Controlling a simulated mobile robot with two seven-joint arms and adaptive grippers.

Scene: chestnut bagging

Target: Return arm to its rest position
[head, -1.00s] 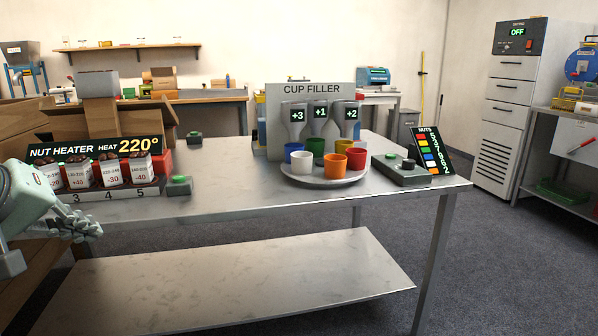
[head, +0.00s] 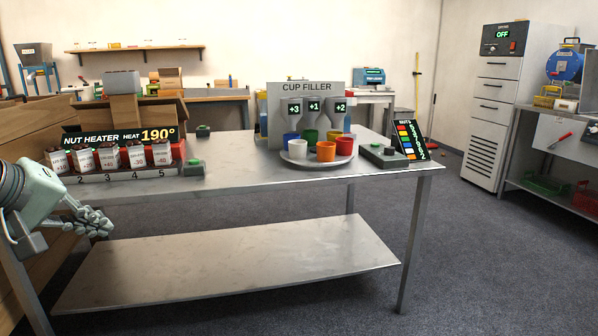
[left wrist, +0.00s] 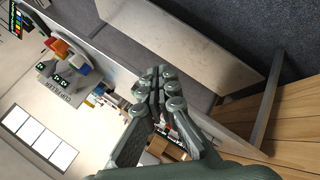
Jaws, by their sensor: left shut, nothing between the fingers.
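My left gripper (head: 98,222) is at the left of the head view, beside the front left edge of the metal table (head: 250,172) and below its top. It is shut and empty. In the left wrist view its fingers (left wrist: 158,92) are together with nothing between them. My right gripper is not in view. The nut heater (head: 120,140) stands at the table's left and its display reads 190°. Several bags of chestnuts (head: 135,158) stand in a row in front of it.
The cup filler (head: 308,95) has a round tray (head: 290,160) of coloured cups before it. A button box (head: 190,169) sits right of the heater. Cardboard boxes (head: 160,108) are at the left. The table's lower shelf (head: 230,262) is bare. Floor to the right is clear.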

